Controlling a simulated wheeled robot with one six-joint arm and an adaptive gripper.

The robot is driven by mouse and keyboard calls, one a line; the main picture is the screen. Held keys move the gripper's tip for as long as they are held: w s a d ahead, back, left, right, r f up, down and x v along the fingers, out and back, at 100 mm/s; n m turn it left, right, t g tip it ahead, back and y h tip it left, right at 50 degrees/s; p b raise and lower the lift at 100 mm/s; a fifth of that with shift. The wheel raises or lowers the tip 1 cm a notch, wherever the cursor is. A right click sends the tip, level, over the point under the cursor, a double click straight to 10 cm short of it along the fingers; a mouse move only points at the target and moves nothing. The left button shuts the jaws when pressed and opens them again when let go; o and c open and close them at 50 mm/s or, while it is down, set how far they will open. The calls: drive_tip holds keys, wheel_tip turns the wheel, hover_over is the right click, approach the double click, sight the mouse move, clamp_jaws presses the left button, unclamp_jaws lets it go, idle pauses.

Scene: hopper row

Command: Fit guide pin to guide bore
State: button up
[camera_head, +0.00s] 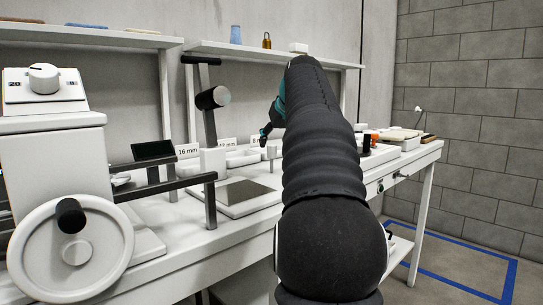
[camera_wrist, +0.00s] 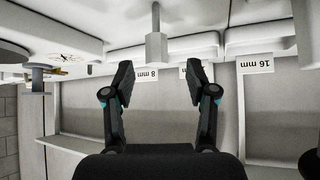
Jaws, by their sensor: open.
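My gripper (camera_wrist: 160,76) is open and empty in the wrist view, its two dark fingers spread apart. In the head view my gripper (camera_head: 265,133) shows only partly, beside my dark arm, above the bench. A grey pin-like piece (camera_wrist: 156,45), with a thin shank and a thicker end, shows just beyond the gap between the fingertips, apart from them. It may be the guide pin. A small upright grey piece (camera_head: 271,156) in the head view may be the same one. I cannot make out the guide bore; my arm hides part of the bench.
The white bench (camera_head: 210,240) carries a press with a handwheel (camera_head: 72,248), a flat grey plate (camera_head: 243,197) and white trays with size labels (camera_head: 188,151). Shelves (camera_head: 255,52) hang behind. Small items crowd the bench's right end.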

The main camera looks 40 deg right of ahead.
sight(273, 146)
drive_tip(key=shift+d+x, duration=0.2)
drive_tip(key=shift+x, duration=2.45)
clamp_jaws()
